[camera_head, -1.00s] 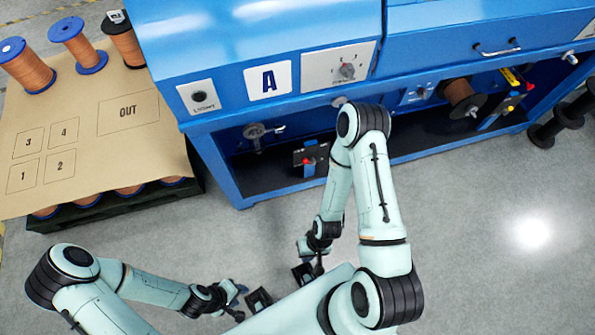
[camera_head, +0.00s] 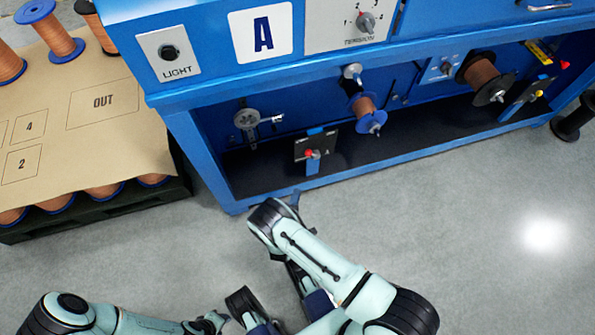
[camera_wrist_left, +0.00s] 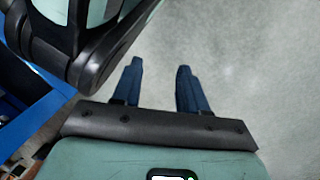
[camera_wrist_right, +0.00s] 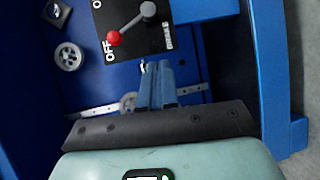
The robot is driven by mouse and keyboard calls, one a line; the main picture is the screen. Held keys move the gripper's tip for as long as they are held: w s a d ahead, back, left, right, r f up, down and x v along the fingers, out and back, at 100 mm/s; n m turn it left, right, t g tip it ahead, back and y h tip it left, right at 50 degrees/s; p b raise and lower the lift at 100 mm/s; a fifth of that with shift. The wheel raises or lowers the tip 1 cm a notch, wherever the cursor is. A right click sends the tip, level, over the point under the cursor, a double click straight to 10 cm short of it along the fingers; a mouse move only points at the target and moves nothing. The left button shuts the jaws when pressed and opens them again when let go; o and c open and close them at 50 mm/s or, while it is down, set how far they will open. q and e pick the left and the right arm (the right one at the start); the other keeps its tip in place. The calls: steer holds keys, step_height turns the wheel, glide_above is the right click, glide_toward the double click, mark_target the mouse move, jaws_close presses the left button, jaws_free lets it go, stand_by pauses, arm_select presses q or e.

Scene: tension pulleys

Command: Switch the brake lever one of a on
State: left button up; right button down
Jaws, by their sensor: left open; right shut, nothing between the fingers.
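The brake lever of A has a red knob (camera_wrist_right: 113,38) and a grey arm on a black plate (camera_wrist_right: 140,22) marked OFF and BRAKE. In the right wrist view the knob points at OFF. The head view shows this plate (camera_head: 328,146) and its red knob inside the blue machine's lower bay, below the A sign (camera_head: 262,33). My right gripper (camera_wrist_right: 156,68) is shut and empty, its fingertips just below the plate in its wrist view, apart from the knob. In the head view it is partly hidden by my arm. My left gripper (camera_wrist_left: 160,70) is open and empty above the floor.
The machine's blue frame (camera_wrist_right: 272,90) runs along the right of the right wrist view. A pulley (camera_head: 247,118) and a copper spool (camera_head: 365,106) flank the plate.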

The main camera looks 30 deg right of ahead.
arm_select(q)
step_height(320, 180, down, 4)
steer(key=b, duration=0.2)
steer(key=shift+f+b, duration=0.1)
steer(key=shift+b, duration=0.25)
arm_select(e)
steer(key=a+h, duration=0.1)
steer(key=w+a+r+n+t+h, duration=0.1)
steer(key=a+n+t+h, duration=0.1)
steer(key=shift+w+a+r+h, duration=0.3)
steer(key=shift+w+a, duration=0.05)
arm_select(q)
steer(key=shift+g, duration=0.9)
steer(key=shift+s+a+f+b, duration=0.1)
steer(key=shift+s+f+b, duration=0.25)
steer(key=shift+s, duration=0.35)
steer(key=shift+s+a+f+b, duration=0.1)
steer(key=shift+s+f+b, duration=0.3)
steer(key=shift+s, duration=0.35)
steer(key=shift+s+f+b, duration=0.35)
steer(key=shift+s, duration=0.35)
arm_select(e)
steer(key=s+d+x, duration=0.1)
steer(key=s+x, duration=0.1)
steer(key=x, duration=1.1)
steer(key=shift+d+r, duration=0.3)
steer(key=shift+d, duration=0.05)
arm_select(q)
steer(key=shift+w, duration=0.15)
